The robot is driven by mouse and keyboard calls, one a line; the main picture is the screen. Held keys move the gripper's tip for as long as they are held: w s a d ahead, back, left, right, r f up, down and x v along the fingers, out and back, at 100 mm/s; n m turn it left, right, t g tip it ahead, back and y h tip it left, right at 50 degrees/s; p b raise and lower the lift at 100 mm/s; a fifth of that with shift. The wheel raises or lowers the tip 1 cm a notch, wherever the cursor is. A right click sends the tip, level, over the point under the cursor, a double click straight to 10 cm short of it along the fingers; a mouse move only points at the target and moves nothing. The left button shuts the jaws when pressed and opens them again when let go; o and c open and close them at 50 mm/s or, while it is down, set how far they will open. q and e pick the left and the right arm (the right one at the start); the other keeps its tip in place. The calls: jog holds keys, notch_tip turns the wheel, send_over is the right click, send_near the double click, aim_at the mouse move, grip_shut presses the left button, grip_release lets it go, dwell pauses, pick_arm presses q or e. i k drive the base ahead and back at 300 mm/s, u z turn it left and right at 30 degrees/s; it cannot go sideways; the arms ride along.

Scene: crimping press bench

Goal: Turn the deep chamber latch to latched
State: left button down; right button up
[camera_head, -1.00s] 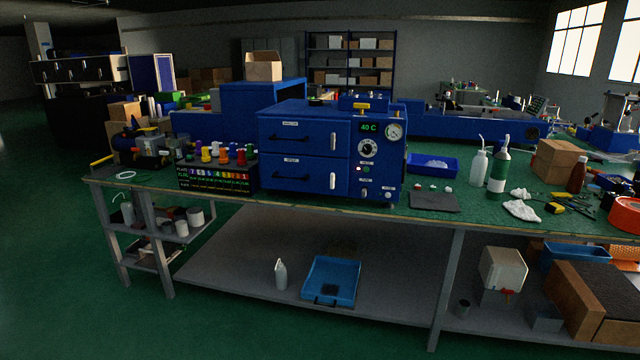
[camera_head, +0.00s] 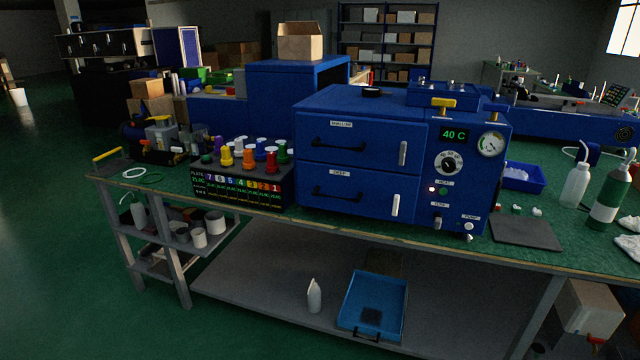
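The blue oven-like machine (camera_head: 330,103) stands on the green bench top. It has two stacked drawer-like chamber doors, both shut, each with a dark bar handle. The lower door (camera_head: 350,205) has a label that seems to read "DEEP", and the deep chamber latch (camera_head: 396,205) is a white lever near its right edge, standing about upright. The upper door has a similar grey-white lever (camera_head: 403,153), also about upright. Neither of my grippers shows in the head view.
A control panel (camera_head: 470,180) with a 40 C display, dial and gauge is right of the doors. A rack of coloured knobs (camera_head: 235,190) stands close on the left. The floor in front (camera_head: 60,280) is clear.

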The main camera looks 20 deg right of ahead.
aim_at(396, 202)
jog(key=z, duration=0.25)
jog(key=i, duration=1.2)
jog(key=z, duration=0.75)
